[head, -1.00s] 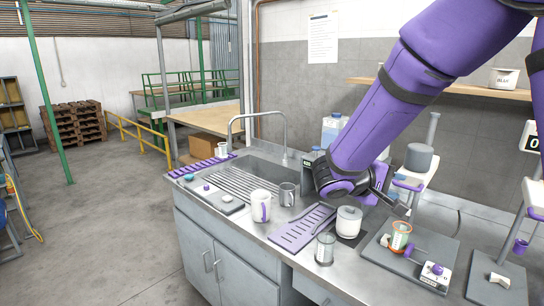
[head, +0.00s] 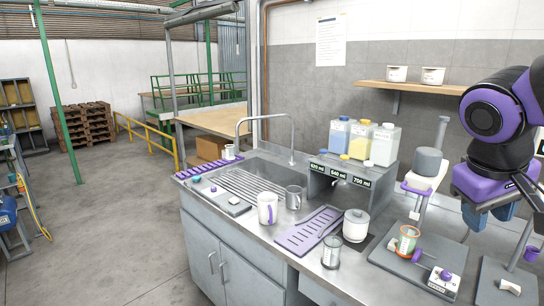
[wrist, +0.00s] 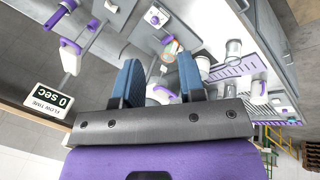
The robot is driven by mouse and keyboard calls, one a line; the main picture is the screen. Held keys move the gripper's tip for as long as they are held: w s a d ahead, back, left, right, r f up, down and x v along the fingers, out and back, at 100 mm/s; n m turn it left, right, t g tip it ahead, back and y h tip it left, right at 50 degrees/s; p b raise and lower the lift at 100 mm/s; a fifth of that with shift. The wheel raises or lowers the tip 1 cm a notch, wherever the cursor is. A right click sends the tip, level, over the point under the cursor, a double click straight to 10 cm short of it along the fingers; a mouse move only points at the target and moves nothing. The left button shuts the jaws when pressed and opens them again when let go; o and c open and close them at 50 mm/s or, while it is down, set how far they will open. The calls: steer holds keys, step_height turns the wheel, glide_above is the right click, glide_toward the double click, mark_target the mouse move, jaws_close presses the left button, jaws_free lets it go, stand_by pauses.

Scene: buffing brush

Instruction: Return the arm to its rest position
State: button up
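My arm (head: 497,125) is folded up at the right edge of the head view, above the right end of the counter. My gripper (wrist: 160,78) shows in the wrist view with its two blue fingers apart and nothing held between them. The gripper is in the air, and I see no contact with the bench things below. The wrist picture looks down on the bench from a turned angle.
The counter holds a white mug (head: 267,208), a purple slotted mat (head: 308,232), a white lidded jar (head: 356,225), a glass beaker (head: 331,252) and an orange-banded cup (head: 408,240). A dispenser rack (head: 345,180) stands behind. The floor at left is largely free.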

steer(key=s+a+r+t+y, duration=0.2)
steer(key=s+a+t+y, duration=0.1)
steer(key=s, duration=0.2)
steer(key=shift+s+r+t+y, duration=0.15)
steer(key=shift+r+t+y, duration=0.15)
steer(key=shift+r+y, duration=0.1)
steer(key=shift+a, duration=0.1)
stand_by(0.7)
